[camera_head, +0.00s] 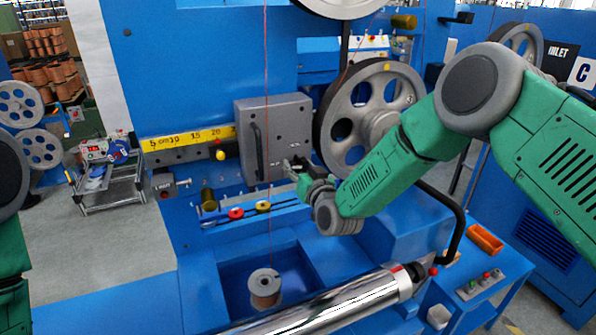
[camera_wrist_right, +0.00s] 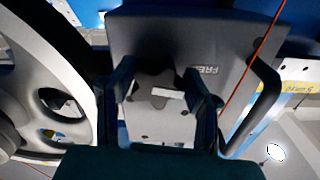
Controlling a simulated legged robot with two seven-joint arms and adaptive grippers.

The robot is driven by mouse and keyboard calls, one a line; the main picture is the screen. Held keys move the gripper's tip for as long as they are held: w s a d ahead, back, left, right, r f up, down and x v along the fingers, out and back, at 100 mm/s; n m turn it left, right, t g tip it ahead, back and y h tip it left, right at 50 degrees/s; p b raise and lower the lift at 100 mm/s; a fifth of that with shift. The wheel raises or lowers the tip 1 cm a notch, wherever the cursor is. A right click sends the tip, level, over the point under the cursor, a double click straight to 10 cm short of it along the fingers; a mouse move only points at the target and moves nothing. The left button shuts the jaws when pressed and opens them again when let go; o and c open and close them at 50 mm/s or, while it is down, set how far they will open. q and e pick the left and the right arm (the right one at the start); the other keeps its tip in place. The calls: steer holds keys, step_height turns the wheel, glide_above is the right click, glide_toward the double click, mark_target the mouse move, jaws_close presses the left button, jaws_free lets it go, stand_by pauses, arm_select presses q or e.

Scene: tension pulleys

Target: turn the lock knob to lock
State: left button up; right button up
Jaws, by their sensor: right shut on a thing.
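The grey tension box (camera_head: 278,130) is on the blue machine's front, with a dark handle (camera_head: 258,150) on its left side. My right gripper (camera_head: 297,166) is at the box's lower right face. In the right wrist view, its two fingers (camera_wrist_right: 162,80) are shut around the dark, lobed lock knob (camera_wrist_right: 150,82), one on each side. A white bar mark on the knob lies nearly level in that view. A label starting "FRE" (camera_wrist_right: 209,70) shows beside one finger, its end partly hidden. My left gripper is outside the view.
A large grey pulley wheel (camera_head: 370,115) stands close to the right of the box, near my right arm. A thin red wire (camera_head: 267,220) runs down to a spool (camera_head: 265,287). A yellow scale (camera_head: 190,138) is at the left. A chrome roller (camera_head: 330,303) lies below.

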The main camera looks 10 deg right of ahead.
steer(key=m+b, duration=0.3)
steer(key=m, duration=0.1)
steer(key=shift+w+d+m, duration=0.1)
steer(key=shift+m, duration=0.2)
steer(key=m+b, duration=0.3)
steer(key=shift+m, duration=0.3)
steer(key=m+b, duration=0.3)
steer(key=shift+m, duration=0.3)
steer(key=shift+m+b, duration=1.6)
steer(key=shift+m, duration=0.4)
steer(key=o, duration=1.1)
steer(key=shift+o, duration=0.2)
